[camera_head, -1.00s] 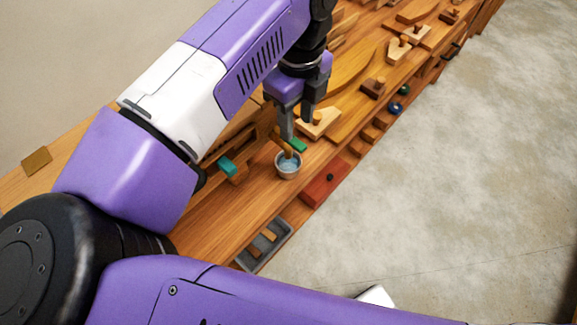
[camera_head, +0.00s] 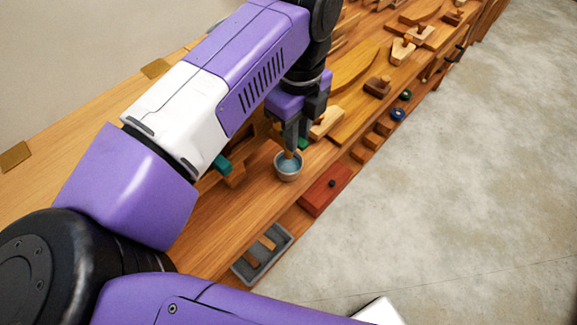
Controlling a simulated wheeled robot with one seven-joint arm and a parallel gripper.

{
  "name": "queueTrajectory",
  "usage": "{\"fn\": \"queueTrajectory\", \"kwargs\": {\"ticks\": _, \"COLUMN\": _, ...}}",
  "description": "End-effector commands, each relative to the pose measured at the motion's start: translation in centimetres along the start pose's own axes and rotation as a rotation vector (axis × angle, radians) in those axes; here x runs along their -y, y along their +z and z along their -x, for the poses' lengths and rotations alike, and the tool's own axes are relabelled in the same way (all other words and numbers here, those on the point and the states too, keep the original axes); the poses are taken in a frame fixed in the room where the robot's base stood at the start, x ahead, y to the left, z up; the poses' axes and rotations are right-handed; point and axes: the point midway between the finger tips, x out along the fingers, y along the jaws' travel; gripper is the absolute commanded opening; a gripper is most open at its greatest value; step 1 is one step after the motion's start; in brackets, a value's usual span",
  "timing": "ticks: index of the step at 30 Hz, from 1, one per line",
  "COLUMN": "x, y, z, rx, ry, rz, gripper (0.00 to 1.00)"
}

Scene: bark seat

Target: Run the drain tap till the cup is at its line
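A small grey cup (camera_head: 288,174) stands upright on the wooden bench, with bluish liquid inside. Its line cannot be made out. A wooden spout (camera_head: 290,155) sits right above the cup's mouth, and a green tap handle (camera_head: 302,144) shows just behind it. My gripper (camera_head: 296,143) points down at the tap, its dark fingers close together over the spout and beside the green handle. The fingers hide part of the tap. I cannot tell whether they touch or grip the handle.
A teal handle (camera_head: 221,163) on a wooden block is left of the cup. A red box (camera_head: 325,190) and a grey tray (camera_head: 262,254) lie along the front. Wooden pieces (camera_head: 378,87) crowd the bench beyond. Bare floor (camera_head: 450,190) is at right.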

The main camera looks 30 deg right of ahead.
Motion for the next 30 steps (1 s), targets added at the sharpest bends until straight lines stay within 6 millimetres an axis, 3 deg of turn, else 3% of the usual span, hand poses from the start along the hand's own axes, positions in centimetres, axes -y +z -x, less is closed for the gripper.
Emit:
{"fn": "queueTrajectory", "kwargs": {"ticks": 8, "x": 0.2, "y": 0.1, "z": -0.1, "rx": 0.001, "ry": 0.0, "rz": 0.044, "gripper": 0.0}}
{"fn": "queueTrajectory", "kwargs": {"ticks": 18, "x": 1.5, "y": 0.3, "z": -0.1, "rx": 0.002, "ry": -0.001, "rz": 0.326, "gripper": 0.0}}
{"fn": "queueTrajectory", "kwargs": {"ticks": 30, "x": 1.6, "y": 0.3, "z": 0.0, "rx": 0.001, "ry": -0.001, "rz": 0.349, "gripper": 0.0}}
